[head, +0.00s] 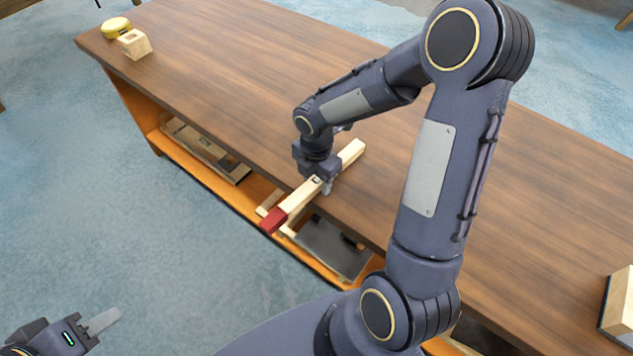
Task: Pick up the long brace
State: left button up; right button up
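The long brace (295,203) is a pale wooden bar with a dark red end. It lies slantwise across the front edge of the table, its red end sticking out past the edge and its other end over the tabletop. My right gripper (327,187) points down at the middle of the brace, with a finger beside the bar. The wrist hides part of the grip, so I cannot tell if the fingers are closed on it. My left gripper (101,321) is low at the left, away from the table and partly cut off; its finger opening is unclear.
The brown table (230,75) is mostly clear. A yellow round object (116,27) and a small wooden block (135,44) sit at its far left corner. A wooden piece (618,305) stands at the right edge. An orange shelf (215,183) below holds flat dark items.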

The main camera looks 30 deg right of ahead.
grip_shut()
jog(key=shift+r, duration=0.1)
